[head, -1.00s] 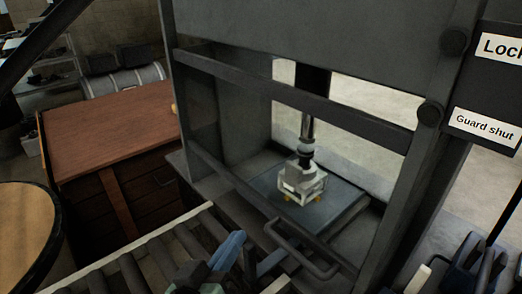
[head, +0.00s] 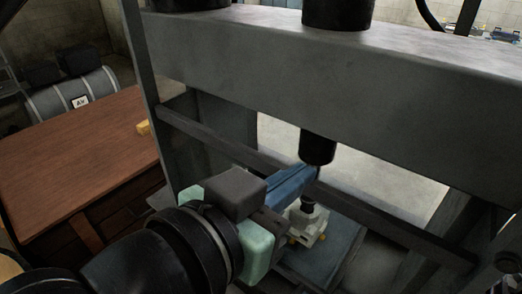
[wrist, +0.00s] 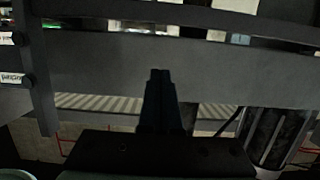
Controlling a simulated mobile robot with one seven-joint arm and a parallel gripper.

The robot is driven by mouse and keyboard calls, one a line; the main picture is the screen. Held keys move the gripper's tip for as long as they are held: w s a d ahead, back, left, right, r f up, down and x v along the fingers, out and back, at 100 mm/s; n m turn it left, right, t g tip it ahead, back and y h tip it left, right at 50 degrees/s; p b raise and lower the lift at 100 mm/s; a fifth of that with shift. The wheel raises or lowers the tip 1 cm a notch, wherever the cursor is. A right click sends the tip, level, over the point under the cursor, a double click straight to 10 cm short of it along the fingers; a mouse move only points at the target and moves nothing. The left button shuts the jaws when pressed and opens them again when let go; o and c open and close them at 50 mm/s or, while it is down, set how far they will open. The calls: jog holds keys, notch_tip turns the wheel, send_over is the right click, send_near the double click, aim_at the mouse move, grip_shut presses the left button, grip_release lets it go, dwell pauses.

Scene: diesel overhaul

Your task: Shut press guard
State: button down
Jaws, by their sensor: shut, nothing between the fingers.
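The press guard shows as a dark grey bar (head: 395,222) slanting across the front of the press in the head view; I cannot tell from this how far it is lowered. Its lower rail and handle are hidden behind my arm or out of frame. My gripper (head: 312,172), with blue fingers and a mint-green body, is shut and empty near this bar, under the press's heavy crossbeam (head: 330,70). I cannot tell whether it touches. In the wrist view the shut fingertips (wrist: 160,73) point at a wide grey panel (wrist: 215,72).
A pale metal part (head: 311,222) sits on the press bed (head: 345,240) below the black ram (head: 318,148). A brown workbench (head: 70,160) stands at left. Labels (wrist: 10,78) show upside down at the wrist view's left edge.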

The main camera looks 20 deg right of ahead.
jog(key=p+x, duration=0.1)
jog(key=x, duration=0.5)
send_over(313, 220)
jog(key=v, duration=0.2)
jog(key=shift+f+p, duration=0.4)
jog(key=shift+f, duration=1.95)
jog(key=shift+a, duration=0.1)
notch_tip(313, 220, down, 10)
jog(key=b, duration=0.8)
jog(key=shift+r, duration=0.15)
